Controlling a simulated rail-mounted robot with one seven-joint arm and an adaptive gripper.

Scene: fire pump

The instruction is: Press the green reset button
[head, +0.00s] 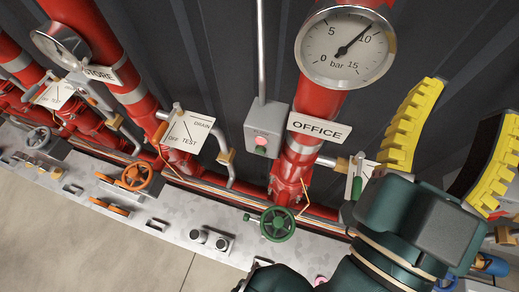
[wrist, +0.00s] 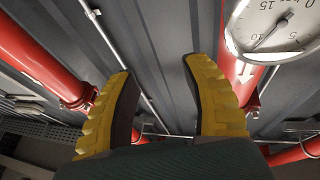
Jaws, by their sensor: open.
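I cannot make out a green reset button in either view. A grey wall box (head: 268,128) with a pinkish-red round button (head: 261,141) hangs below a conduit, left of the OFFICE pipe; its lettering is too small to read. My gripper (head: 473,105) is open and empty at the right of the head view, its yellow fingers pointing up, well to the right of that box.
The OFFICE pipe carries a pressure gauge (head: 348,47). A green handwheel (head: 277,223) and an orange handwheel (head: 133,177) stand low at the wall. A two-knob plate (head: 208,239) sits on the grey ledge. Another gauge (wrist: 272,28) is right of my fingers.

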